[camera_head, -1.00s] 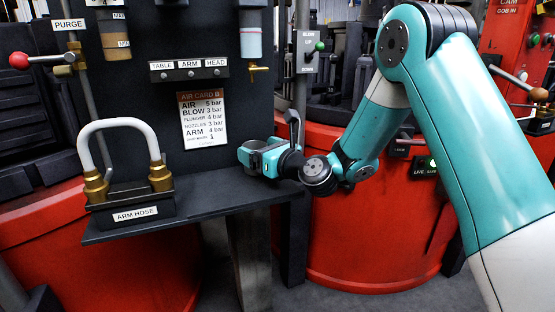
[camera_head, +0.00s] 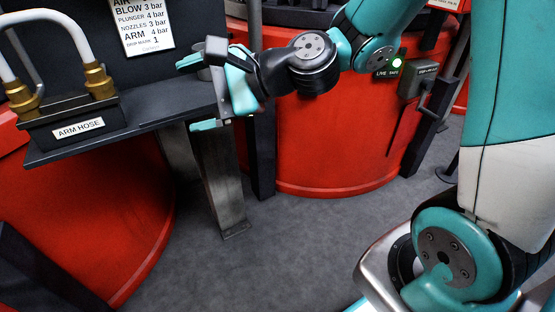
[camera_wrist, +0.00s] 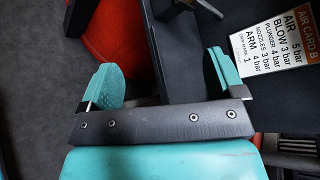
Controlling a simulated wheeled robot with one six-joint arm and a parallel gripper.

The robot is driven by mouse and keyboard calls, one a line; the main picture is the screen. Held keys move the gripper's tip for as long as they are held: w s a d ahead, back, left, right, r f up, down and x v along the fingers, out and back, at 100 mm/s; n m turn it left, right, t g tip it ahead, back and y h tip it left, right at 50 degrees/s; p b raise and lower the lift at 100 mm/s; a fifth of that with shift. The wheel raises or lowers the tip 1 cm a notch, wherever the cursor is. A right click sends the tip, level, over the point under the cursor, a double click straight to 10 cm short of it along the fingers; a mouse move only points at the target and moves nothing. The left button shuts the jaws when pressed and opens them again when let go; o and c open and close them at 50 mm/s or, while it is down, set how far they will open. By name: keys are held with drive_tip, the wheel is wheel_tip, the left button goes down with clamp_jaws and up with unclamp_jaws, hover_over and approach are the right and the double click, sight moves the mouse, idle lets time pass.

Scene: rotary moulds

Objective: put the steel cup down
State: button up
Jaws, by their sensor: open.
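My gripper (camera_head: 198,93) is open at the right end of the dark shelf (camera_head: 150,112). One teal finger is above the shelf's level and the other is lower, near its edge. The wrist view shows both fingers spread with no cup between my gripper's fingertips (camera_wrist: 163,80). A small grey rounded piece (camera_head: 206,73) shows beside the upper finger in the head view; it may be the steel cup, but it is mostly hidden by my gripper. I cannot tell whether it rests on the shelf.
The arm hose block (camera_head: 75,122) with its white hose stands on the shelf's left part. Red drums (camera_head: 330,140) stand behind and below. A metal leg (camera_head: 222,180) supports the shelf. The air card (camera_wrist: 275,45) hangs on the dark panel. Grey floor is open in front.

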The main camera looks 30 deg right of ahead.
drive_tip(key=s+d+f+n+g+h, duration=0.1)
drive_tip(key=s+n+g+h, duration=0.3)
drive_tip(key=s+n, duration=0.5)
drive_tip(key=s+d+f+n+g+h, duration=0.2)
drive_tip(key=s+n+g+h, duration=0.2)
drive_tip(key=s+n, duration=0.5)
drive_tip(key=n, duration=0.2)
drive_tip(key=shift+s+d+n, duration=0.25)
drive_tip(key=shift+n, duration=0.05)
drive_tip(key=shift+r, duration=0.1)
drive_tip(key=shift+c, duration=0.2)
idle(0.4)
